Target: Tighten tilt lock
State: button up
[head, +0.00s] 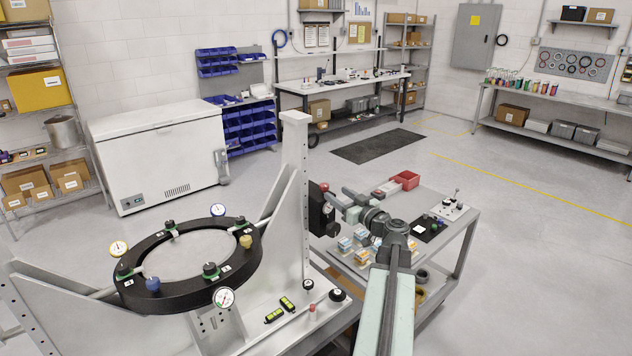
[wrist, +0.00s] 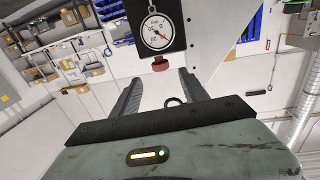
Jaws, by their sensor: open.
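A black block (head: 320,212) is fixed on the right side of the light grey upright (head: 295,190), with a red knob (head: 324,187) on its top. In the wrist view the block (wrist: 178,20) carries a white dial (wrist: 157,31), and the red knob (wrist: 160,64) projects from its edge. No label shows which part is the tilt lock. My gripper (wrist: 158,88) is open, its two fingers pointing toward the red knob, which appears between and beyond the tips. I see no contact. In the head view my arm reaches in from the right, and the fingertips are hard to make out.
A black ring (head: 135,293) with several knobs and dial gauges stands left of the upright. Two level vials (head: 275,315) and black knobs (head: 308,284) sit on the base plate.

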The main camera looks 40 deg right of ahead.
aim_at(327, 187)
jog(key=w, duration=0.2)
jog(key=w+d, duration=0.1)
jog(key=w, duration=0.5)
jog(key=shift+d, duration=0.2)
jog(key=shift+s, duration=0.1)
grip_shut()
jog(key=shift+a, duration=0.1)
